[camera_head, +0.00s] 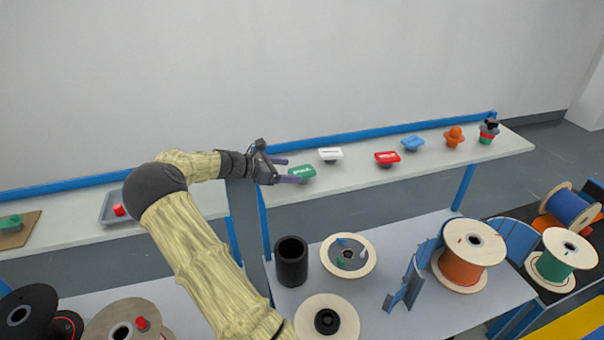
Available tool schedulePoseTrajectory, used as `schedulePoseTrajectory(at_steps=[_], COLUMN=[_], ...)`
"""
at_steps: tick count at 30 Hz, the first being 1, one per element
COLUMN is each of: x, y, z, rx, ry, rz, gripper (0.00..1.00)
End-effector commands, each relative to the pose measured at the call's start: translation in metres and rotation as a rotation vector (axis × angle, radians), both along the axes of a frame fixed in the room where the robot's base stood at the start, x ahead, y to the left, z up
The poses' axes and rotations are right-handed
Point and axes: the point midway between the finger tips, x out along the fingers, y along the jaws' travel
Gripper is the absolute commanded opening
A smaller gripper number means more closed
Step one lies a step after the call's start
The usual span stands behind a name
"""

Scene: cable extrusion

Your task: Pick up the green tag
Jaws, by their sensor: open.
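The green tag (303,172) lies on the long white shelf, right at the tips of my gripper. It is a small plate with pale lettering. My gripper (285,170) reaches in from the left with its two purple fingers apart. The near finger overlaps the tag's left edge in the picture. I cannot tell whether it touches the tag or whether the tag sits between the fingers.
On the shelf (355,177) to the right stand a white tag (330,155), a red tag (387,158), a blue tag (412,143) and an orange knobbed piece (454,136). A grey tray (108,212) lies left. Below, a lower table holds a black cylinder (291,262) and several spools.

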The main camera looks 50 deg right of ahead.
Motion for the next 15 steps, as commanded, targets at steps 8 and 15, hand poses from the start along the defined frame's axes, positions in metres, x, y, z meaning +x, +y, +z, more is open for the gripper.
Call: schedulePoseTrajectory(at_steps=[8, 15], x=[-0.008, -0.023], y=[-0.009, -0.036], z=[0.000, -0.009], rx=[0.000, -0.001], ry=[0.005, 0.004], rz=[-0.003, -0.002], gripper=[0.76, 0.76])
